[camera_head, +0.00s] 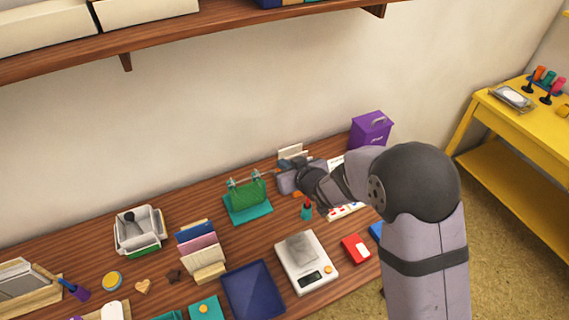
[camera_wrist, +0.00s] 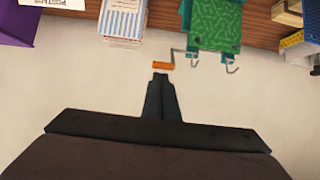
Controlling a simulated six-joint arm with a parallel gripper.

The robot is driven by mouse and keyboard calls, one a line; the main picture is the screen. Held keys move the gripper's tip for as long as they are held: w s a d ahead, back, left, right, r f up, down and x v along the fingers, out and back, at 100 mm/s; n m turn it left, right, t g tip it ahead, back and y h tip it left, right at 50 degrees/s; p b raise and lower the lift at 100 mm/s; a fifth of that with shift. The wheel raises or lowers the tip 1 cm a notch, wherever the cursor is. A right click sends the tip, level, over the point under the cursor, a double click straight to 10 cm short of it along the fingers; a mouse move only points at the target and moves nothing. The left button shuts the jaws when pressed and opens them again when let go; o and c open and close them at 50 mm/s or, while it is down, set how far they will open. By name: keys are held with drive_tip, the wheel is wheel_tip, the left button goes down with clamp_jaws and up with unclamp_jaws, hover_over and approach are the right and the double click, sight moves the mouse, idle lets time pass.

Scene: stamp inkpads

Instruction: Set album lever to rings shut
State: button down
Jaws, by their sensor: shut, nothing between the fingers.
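The album is a green block on a teal base (camera_head: 248,206), left of my gripper in the head view. In the wrist view its green face (camera_wrist: 215,25) is at the top, with hooked metal rings (camera_wrist: 233,68) sticking out at its edge. A thin grey cranked lever with an orange grip (camera_wrist: 162,66) reaches out from its left side there. My gripper (camera_wrist: 160,76) is shut and empty, its tips close to the orange grip. I cannot tell whether they touch. In the head view my gripper hides part of the lever side. Whether the rings are closed is unclear.
A purple box (camera_head: 370,130) stands at the back right. A striped box (camera_wrist: 124,20) stands beside the lever in the wrist view. A white scale (camera_head: 306,262), a navy tray (camera_head: 253,292) and a red box (camera_head: 356,249) lie in front. A shelf (camera_head: 180,38) runs above along the wall.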

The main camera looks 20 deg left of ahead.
drive_tip(key=shift+d+f+b, duration=0.1)
drive_tip(key=shift+f+b, duration=0.1)
drive_tip(key=shift+b, duration=0.3)
drive_tip(key=shift+s+d+b, duration=0.1)
drive_tip(key=shift+s+b, duration=0.05)
drive_tip(key=shift+b, duration=0.55)
drive_tip(key=shift+s+d+f+t+y+b, duration=0.15)
drive_tip(key=shift+f+t+y+b, duration=0.2)
drive_tip(key=shift+b, duration=0.45)
wheel_tip(320, 180, down, 6)
drive_tip(key=s+d+t+y+b, duration=0.2)
drive_tip(key=t+y+b, duration=0.1)
drive_tip(key=b, duration=1.8)
drive_tip(key=shift+s+t+y+b, duration=0.15)
drive_tip(key=shift+t+y+b, duration=0.2)
drive_tip(key=shift+d+f, duration=0.1)
drive_tip(key=shift+d, duration=0.1)
drive_tip(key=v, duration=0.7)
drive_tip(key=shift+b, duration=0.35)
